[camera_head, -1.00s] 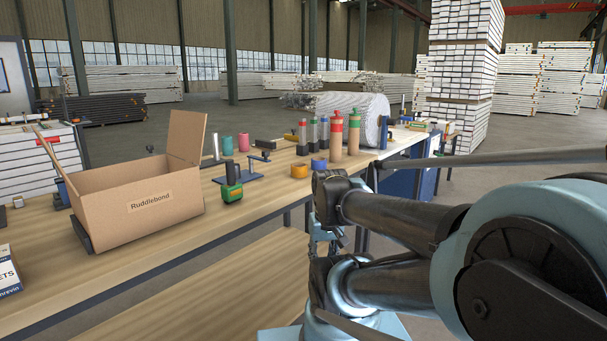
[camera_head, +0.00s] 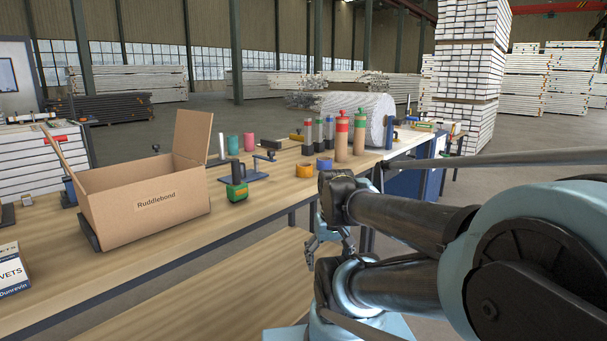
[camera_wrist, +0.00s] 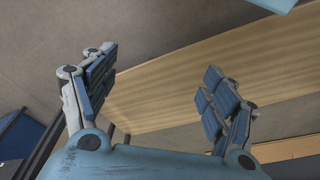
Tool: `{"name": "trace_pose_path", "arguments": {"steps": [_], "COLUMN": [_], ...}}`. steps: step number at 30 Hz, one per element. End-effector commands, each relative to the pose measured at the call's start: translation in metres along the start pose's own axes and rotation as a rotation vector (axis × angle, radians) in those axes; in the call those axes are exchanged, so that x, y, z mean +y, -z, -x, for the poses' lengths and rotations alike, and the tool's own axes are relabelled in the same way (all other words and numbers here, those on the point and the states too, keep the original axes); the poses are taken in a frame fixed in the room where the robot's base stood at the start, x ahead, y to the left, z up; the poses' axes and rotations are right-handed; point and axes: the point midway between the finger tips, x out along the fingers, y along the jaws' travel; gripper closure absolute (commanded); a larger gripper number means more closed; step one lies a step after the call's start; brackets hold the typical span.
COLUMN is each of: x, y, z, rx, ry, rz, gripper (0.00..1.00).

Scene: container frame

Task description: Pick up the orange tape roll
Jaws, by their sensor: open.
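The orange tape roll (camera_head: 305,170) lies on the wooden workbench (camera_head: 235,218), near its front edge, beside a blue tape roll (camera_head: 324,163). My gripper (camera_head: 322,252) is low in front of the bench, below the level of its top and apart from the orange roll. In the wrist view my gripper (camera_wrist: 160,95) is open, with its two padded fingers spread wide and nothing between them.
An open cardboard box (camera_head: 145,205) stands on the bench at left. A green tape measure (camera_head: 236,191) and a clamp stand left of the orange roll. Red-topped (camera_head: 342,135) and green-topped bottles stand just behind it. A large wrapped roll (camera_head: 355,112) lies farther back.

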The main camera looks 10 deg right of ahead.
Motion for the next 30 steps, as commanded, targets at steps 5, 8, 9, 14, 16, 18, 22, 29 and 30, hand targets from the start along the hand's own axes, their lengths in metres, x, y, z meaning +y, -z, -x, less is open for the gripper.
{"name": "trace_pose_path", "arguments": {"steps": [5, 8, 9, 14, 16, 18, 22, 29, 30], "x": [0.0, 0.0, 0.0, -0.001, -0.001, -0.002, -0.003, 0.0, 0.001], "y": [0.0, 0.0, 0.0, 0.003, 0.017, 0.037, 0.078, 0.155, 0.169], "z": [0.0, 0.0, 0.0, 0.016, 0.028, 0.043, 0.075, 0.123, 0.131], "rx": [0.0, 0.0, 0.0, 0.015, 0.018, 0.023, 0.037, 0.064, 0.07], "ry": [0.0, 0.0, 0.0, 0.005, 0.013, 0.023, 0.044, 0.077, 0.083], "rz": [0.0, 0.0, 0.0, 0.012, 0.028, 0.051, 0.103, 0.194, 0.209], "gripper": [0.22, 0.22, 0.18, 0.18, 0.18, 0.18, 0.18, 0.18, 0.18]}}
